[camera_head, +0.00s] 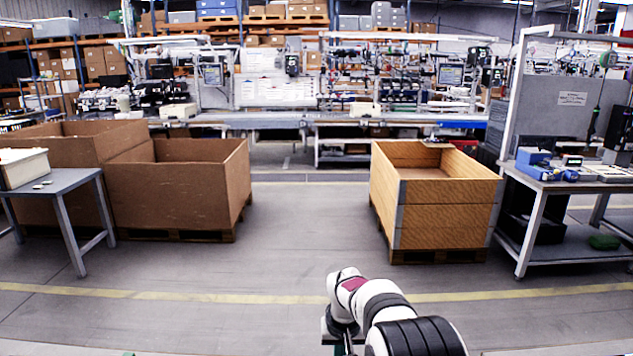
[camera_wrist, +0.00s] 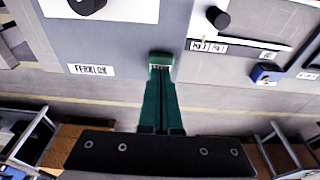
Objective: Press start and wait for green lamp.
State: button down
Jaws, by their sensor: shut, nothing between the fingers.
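My gripper (camera_wrist: 160,62) shows in the wrist view with its two green fingers together and nothing between them. The fingertips overlap the lower edge of a grey panel (camera_wrist: 120,45); I cannot tell whether they touch it. The panel carries a white label (camera_wrist: 91,70) whose text is too blurred to read. A black knob (camera_wrist: 87,4) sits at the top left and another black knob (camera_wrist: 217,18) stands right of the fingertips. I cannot make out a start button or a lit green lamp. In the head view my arm is at the bottom and the fingertips are not clear.
A blue part (camera_wrist: 265,73) lies at the right in the wrist view. In the head view an open brown box (camera_head: 178,198) stands left and an open wooden crate (camera_head: 446,213) stands right. Tables flank both sides. The floor between the boxes is clear.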

jog(key=shift+f, duration=0.35)
dwell(0.4)
jog(key=shift+r, duration=3.5)
jog(key=shift+r, duration=0.1)
notch_tip(320, 180, up, 6)
jog(key=shift+f, duration=0.1)
